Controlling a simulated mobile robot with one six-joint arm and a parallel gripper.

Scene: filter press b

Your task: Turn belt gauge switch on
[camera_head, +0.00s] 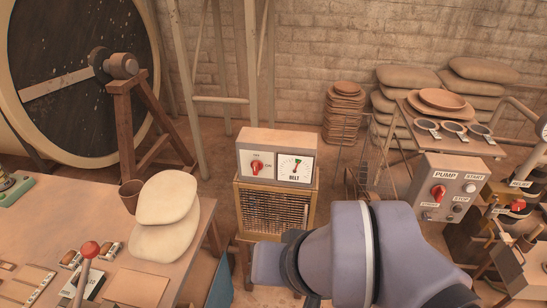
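The belt gauge box (278,139) is a grey panel on top of a wooden cabinet, at the middle of the head view. On its left half is the belt gauge switch (256,167), a red rotary knob with small labels around it. Its exact setting is too small to read. On its right half is a white dial marked BELT (295,168), with its needle roughly upright. My purple-grey arm reaches in from the lower right, in front of and below the cabinet. My gripper is not visible. Nothing is seen touching the knob.
A wooden table (195,232) with two pale sacks (165,199) and a red-tipped lever (89,250) stands at left. A PUMP control box (445,190) with another red knob stands at right. A large wheel (75,80) is behind left. Floor shows between table and cabinet.

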